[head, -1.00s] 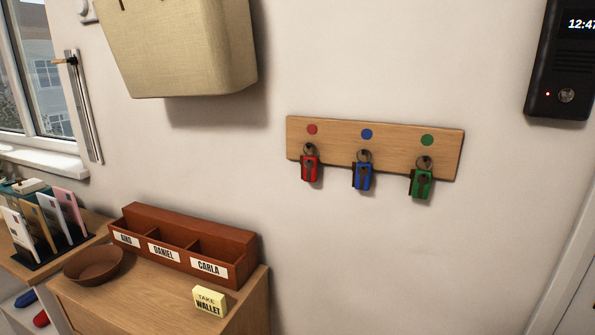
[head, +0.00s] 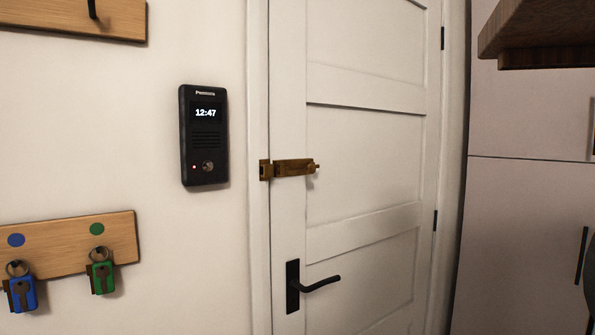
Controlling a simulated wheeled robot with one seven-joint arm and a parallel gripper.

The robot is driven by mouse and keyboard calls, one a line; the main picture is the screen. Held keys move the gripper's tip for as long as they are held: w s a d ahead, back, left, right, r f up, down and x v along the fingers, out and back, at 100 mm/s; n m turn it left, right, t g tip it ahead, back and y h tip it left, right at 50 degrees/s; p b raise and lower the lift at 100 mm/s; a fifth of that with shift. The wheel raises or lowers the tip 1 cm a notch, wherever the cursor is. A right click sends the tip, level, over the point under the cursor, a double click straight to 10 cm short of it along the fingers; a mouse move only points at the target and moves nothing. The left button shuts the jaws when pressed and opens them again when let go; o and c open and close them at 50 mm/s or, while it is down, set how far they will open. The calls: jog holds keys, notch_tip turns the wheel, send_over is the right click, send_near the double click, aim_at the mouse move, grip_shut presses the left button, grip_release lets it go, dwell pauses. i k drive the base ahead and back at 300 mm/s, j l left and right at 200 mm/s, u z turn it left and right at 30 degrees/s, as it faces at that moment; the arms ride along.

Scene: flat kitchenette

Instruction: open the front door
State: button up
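The white panelled front door (head: 365,150) stands shut in its frame in the head view. A black lever handle (head: 312,287) sits low on its left side, lever pointing right and about level. Above it a brass latch (head: 290,168) spans the gap between door and frame, with a small knob at its right end. Its bar reaches the piece on the frame, so it looks fastened. Dark hinges (head: 442,38) show on the door's right edge. My gripper is not in view.
A black intercom (head: 204,136) reading 12:47 hangs left of the door. A wooden key rack (head: 70,245) holds blue keys (head: 20,292) and green keys (head: 102,275) at lower left. Pale cabinets (head: 520,220) stand to the right, with a dark wooden shelf (head: 540,30) above.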

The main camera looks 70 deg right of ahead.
aim_at(355, 86)
jog(key=z, duration=1.7)
